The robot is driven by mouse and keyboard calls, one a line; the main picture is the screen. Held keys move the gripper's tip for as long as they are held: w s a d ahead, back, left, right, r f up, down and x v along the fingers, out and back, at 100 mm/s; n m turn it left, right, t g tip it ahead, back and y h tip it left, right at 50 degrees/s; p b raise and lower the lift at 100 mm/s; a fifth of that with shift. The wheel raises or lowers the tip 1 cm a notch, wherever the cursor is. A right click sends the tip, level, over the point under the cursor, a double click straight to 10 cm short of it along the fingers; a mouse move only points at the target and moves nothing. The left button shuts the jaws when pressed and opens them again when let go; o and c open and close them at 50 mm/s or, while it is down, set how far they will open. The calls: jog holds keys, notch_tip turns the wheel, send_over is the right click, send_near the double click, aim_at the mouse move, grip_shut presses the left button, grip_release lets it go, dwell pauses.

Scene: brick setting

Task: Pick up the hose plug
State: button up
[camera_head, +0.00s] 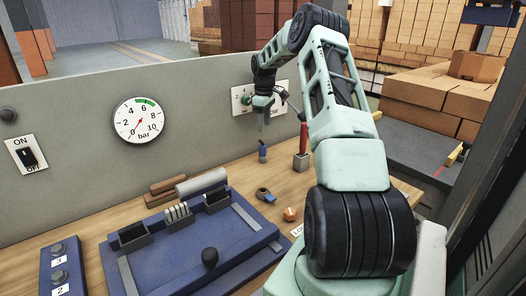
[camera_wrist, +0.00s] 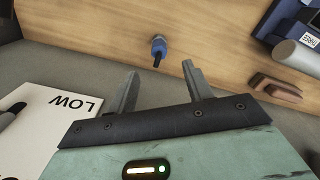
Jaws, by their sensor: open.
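A small blue plug with a dark end, which looks like the hose plug (camera_head: 262,151), stands on the wooden bench near the grey back panel. It also shows in the wrist view (camera_wrist: 158,47), above and between the fingertips in the picture. My gripper (camera_head: 264,122) points down above the plug in the head view, with a gap between them. In the wrist view my gripper (camera_wrist: 160,72) has its two fingers spread apart with nothing between them.
A red-topped block (camera_head: 301,155) stands right of the plug. A blue tray fixture (camera_head: 180,262) is at left. The panel (camera_head: 75,110), with its gauge (camera_head: 138,119), rises behind.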

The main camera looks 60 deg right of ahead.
aim_at(263, 145)
notch_tip(263, 145, down, 7)
jog(key=shift+a+r+p, duration=0.1)
jog(key=shift+r+p, duration=0.1)
jog(key=shift+p, duration=0.4)
jog(key=shift+w+d+f+p, duration=0.15)
jog(key=shift+f+p, duration=0.35)
jog(key=shift+f, duration=0.85)
jog(key=shift+w+d+f+p, duration=0.1)
jog(key=shift+w+f+p, duration=0.3)
jog(key=shift+f, duration=0.95)
jog(key=shift+s, duration=0.15)
jog(key=c, duration=1.1)
